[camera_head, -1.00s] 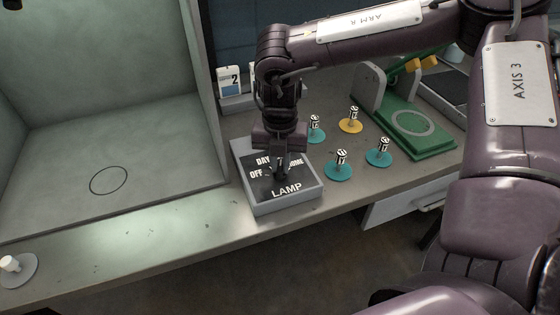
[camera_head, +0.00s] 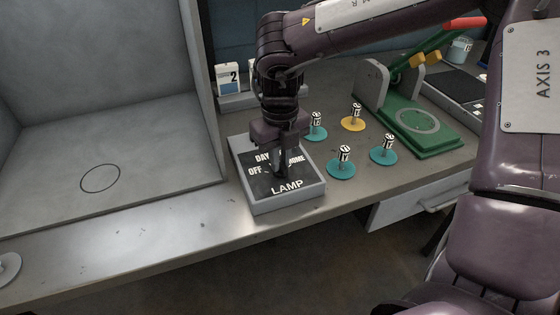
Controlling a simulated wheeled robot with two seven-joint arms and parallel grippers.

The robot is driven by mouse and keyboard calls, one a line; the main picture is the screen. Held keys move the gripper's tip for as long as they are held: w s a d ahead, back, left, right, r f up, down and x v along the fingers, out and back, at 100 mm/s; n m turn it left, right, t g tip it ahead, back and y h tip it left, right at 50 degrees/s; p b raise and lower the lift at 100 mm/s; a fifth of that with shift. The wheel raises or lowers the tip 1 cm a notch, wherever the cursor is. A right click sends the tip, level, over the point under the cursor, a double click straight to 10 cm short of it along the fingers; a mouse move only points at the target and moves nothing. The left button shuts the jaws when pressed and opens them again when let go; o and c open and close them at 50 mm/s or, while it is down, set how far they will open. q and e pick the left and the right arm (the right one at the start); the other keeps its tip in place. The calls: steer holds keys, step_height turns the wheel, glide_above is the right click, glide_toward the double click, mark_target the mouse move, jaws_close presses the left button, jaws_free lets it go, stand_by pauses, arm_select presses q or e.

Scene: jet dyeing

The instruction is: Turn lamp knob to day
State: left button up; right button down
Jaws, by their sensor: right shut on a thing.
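The lamp box (camera_head: 290,207) is a grey block with a black sloped top on the bench. White print on it reads DAY, OFF, LAMP and a partly covered word ending in "OME". My right gripper (camera_head: 281,172) points down onto the middle of this top, shut on the lamp knob. The knob is mostly hidden by the fingers, so I cannot read where it points. My left gripper is not in view.
A grey booth (camera_head: 110,150) with a drawn circle on its floor stands left. Right of the lamp box are several teal discs (camera_head: 341,168) and a yellow disc (camera_head: 352,124) with labelled posts. A green press-like device (camera_head: 425,125) stands behind. The front bench strip is mostly clear.

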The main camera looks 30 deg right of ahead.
steer(key=shift+n, duration=1.1)
steer(key=c, duration=1.4)
jaws_free()
steer(key=shift+c, duration=0.2)
steer(key=shift+r, duration=0.1)
step_height(320, 180, up, 8)
steer(key=shift+f, duration=0.1)
steer(key=shift+f, duration=0.1)
